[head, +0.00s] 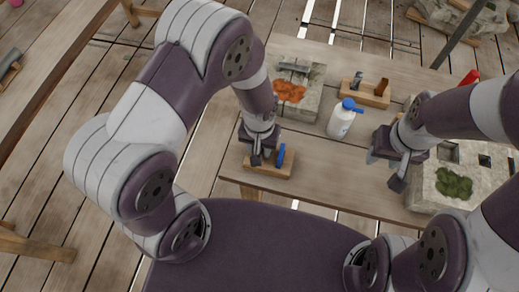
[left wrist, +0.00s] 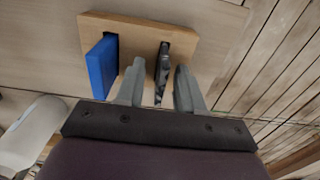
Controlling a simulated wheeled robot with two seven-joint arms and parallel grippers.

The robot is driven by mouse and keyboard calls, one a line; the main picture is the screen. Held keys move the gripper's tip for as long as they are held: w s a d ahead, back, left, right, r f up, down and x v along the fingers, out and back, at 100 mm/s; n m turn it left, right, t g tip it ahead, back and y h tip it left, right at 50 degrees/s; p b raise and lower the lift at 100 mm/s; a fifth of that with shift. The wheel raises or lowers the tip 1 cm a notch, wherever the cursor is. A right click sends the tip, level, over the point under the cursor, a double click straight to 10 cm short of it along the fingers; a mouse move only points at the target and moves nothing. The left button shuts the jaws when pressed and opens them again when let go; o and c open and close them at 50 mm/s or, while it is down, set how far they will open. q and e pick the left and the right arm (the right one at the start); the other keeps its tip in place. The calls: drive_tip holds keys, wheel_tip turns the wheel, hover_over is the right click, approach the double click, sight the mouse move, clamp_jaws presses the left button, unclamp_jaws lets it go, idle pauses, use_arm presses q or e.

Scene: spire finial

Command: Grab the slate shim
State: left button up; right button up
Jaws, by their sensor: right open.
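A dark grey, mottled slab (left wrist: 162,72), which looks like the slate shim, stands on edge in a slot of a small wooden block (left wrist: 138,32). A blue slab (left wrist: 102,66) stands beside it in the same block. My left gripper (left wrist: 156,88) is open, with one finger on each side of the dark slab and gaps visible on both sides. In the head view the left gripper (head: 257,160) is over the block (head: 268,172) and largely hides the dark slab. My right gripper (head: 388,172) is open and empty at the right.
A white bottle with a blue cap (head: 341,120) stands mid-table. Behind it a second wooden block (head: 371,99) holds a grey and a brown piece. Stone blocks with orange growth (head: 289,91) and green moss (head: 454,184) stand at back and right. The table front (head: 335,175) is clear.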

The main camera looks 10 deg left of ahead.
use_arm(q)
clamp_jaws()
drive_tip(key=shift+r, duration=0.1)
